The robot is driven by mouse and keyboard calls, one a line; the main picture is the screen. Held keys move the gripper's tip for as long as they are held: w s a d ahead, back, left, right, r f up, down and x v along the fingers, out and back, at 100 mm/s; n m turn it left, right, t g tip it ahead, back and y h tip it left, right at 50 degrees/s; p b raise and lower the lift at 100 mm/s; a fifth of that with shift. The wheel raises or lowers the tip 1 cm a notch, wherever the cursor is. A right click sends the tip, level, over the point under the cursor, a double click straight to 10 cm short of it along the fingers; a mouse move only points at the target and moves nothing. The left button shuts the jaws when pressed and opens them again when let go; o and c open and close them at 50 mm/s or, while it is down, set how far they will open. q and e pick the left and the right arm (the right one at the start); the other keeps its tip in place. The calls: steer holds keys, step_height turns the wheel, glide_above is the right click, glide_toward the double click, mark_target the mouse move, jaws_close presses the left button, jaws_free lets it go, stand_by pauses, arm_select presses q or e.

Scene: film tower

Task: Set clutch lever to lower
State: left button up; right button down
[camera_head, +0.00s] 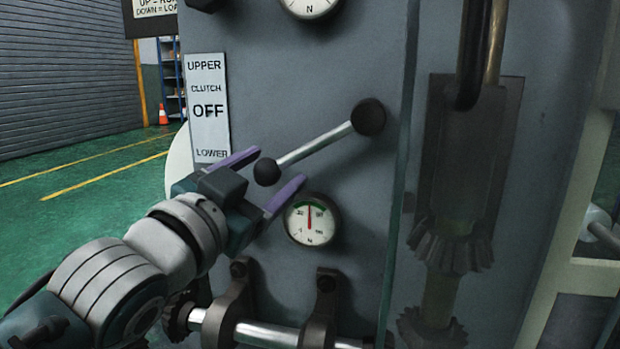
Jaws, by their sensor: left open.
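The clutch lever (315,149) is a silver rod with a dark round knob (267,172) at its lower left end and a dark round pivot (369,117) at its upper right on the grey panel. It slopes down to the left. A white label plate (208,108) beside it reads UPPER, CLUTCH OFF, LOWER from top to bottom. The knob is at about the height of the LOWER word. My left gripper (273,177) is open, with one purple finger above left of the knob and one below it. I cannot tell whether they touch. My right gripper is not in view.
A dial gauge (312,220) sits just below the lower finger. A horizontal shaft (265,333) with brackets runs along the bottom. Bevel gears (451,246) and a vertical shaft stand at the right. Open green floor (85,200) lies at the left, with an orange cone (163,115).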

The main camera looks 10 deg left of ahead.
arm_select(q)
steer(key=p+v, duration=0.3)
steer(key=v, duration=0.6)
steer(key=shift+s, duration=0.35)
steer(key=shift+r+p, duration=0.1)
steer(key=shift+p, duration=0.2)
steer(key=s+a+r+n+g+y+p, duration=0.15)
steer(key=s+r+g+p, duration=0.5)
steer(key=r+p, duration=0.65)
steer(key=s+r+n+g+y+p, duration=0.15)
steer(key=s+r+g+p, duration=0.25)
steer(key=s+r+p, duration=0.9)
steer(key=s+a+r+n+g+y+p, duration=0.15)
steer(key=s+r+g+p, duration=0.5)
steer(key=p, duration=1.35)
step_height(320, 180, up, 36)
steer(key=w+t+p, duration=0.1)
steer(key=w+p, duration=0.2)
steer(key=p, duration=3.1)
steer(key=shift+n+t+h+p, duration=0.35)
steer(key=shift+n+t, duration=0.05)
steer(key=shift+n, duration=0.05)
